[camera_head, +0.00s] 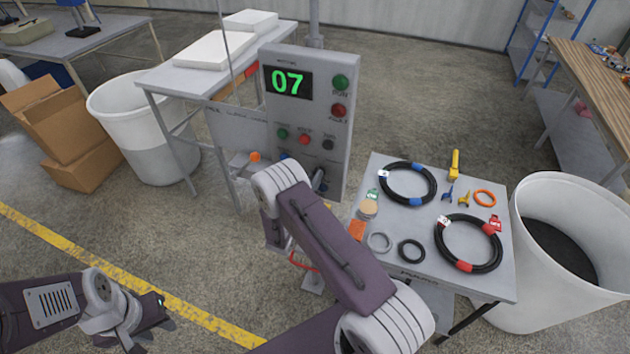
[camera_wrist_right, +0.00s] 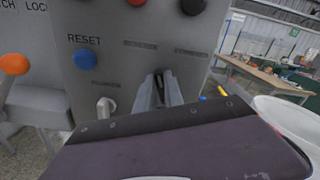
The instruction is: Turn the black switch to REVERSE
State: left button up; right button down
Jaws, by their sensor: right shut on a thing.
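The grey control panel (camera_head: 347,65) stands upright with a green "07" display and coloured buttons. It fills the left of the right wrist view (camera_wrist_right: 115,60). My right gripper (camera_wrist_right: 168,84) is at the lower right of the panel face, its fingers close together on a dark part, the black switch (camera_wrist_right: 168,77). The fingers hide most of the switch, so its pointing direction cannot be read. In the head view my right arm covers the panel's lower part. My left gripper (camera_head: 160,313) hangs low at the left, away from the panel; its jaw opening is unclear.
A blue RESET button (camera_wrist_right: 85,60) and a metal knob (camera_wrist_right: 106,106) are left of the switch. An orange-knobbed lever (camera_head: 255,157) stands beside the panel. A small table (camera_head: 400,237) with coiled hoses and rings is right of it. White bins (camera_head: 545,200) flank the area.

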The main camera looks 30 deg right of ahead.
jog(key=shift+w+a+f+n+b, duration=0.1)
jog(key=shift+n+b, duration=0.3)
jog(key=shift+n, duration=0.75)
jog(key=shift+w+a+f+n+b, duration=0.1)
jog(key=shift+n+b, duration=0.25)
jog(key=shift+n, duration=0.8)
jog(key=shift+r, duration=0.1)
jog(key=c, duration=1.4)
grip_release()
jog(key=shift+d, duration=0.1)
jog(key=shift+c, duration=0.2)
jog(key=b+v, duration=0.3)
jog(key=v, duration=0.6)
jog(key=shift+b, duration=0.3)
